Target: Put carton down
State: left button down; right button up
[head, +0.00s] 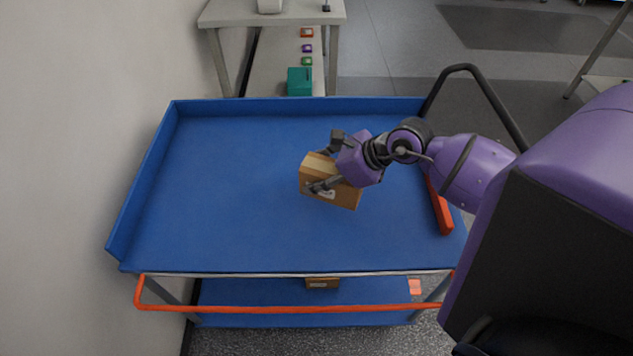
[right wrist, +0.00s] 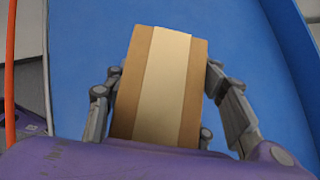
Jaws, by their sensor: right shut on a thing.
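The carton (head: 341,194) is a small brown cardboard box with a pale tape strip along its top. It is over the middle of the blue cart's top tray (head: 220,190). My right gripper (head: 317,169) is shut on the carton, one finger on each side. In the right wrist view the carton (right wrist: 163,85) stands between the two fingers of the gripper (right wrist: 165,95), with blue tray behind it. I cannot tell whether its underside touches the tray. My left gripper is not in view.
The tray has raised blue walls, and its left part is clear. A red bar (head: 440,208) lies along its right side. An orange handle (head: 290,307) runs along the front. Another brown box (head: 322,283) sits on the lower shelf. A table (head: 290,12) stands behind.

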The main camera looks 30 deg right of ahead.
jog(key=w+f, duration=0.1)
jog(key=f, duration=0.1)
jog(key=w+d+f, duration=0.1)
jog(key=w+f, duration=0.1)
jog(key=shift+d, duration=0.15)
jog(key=shift+f, duration=1.5)
jog(key=shift+f, duration=0.25)
jog(key=o, duration=1.4)
jog(key=shift+c, duration=0.2)
jog(key=shift+s+d+r, duration=0.1)
jog(key=shift+d+r, duration=0.05)
jog(key=shift+r, duration=0.25)
jog(key=v, duration=1.1)
jog(key=shift+s+r, duration=0.15)
jog(key=shift+s, duration=0.1)
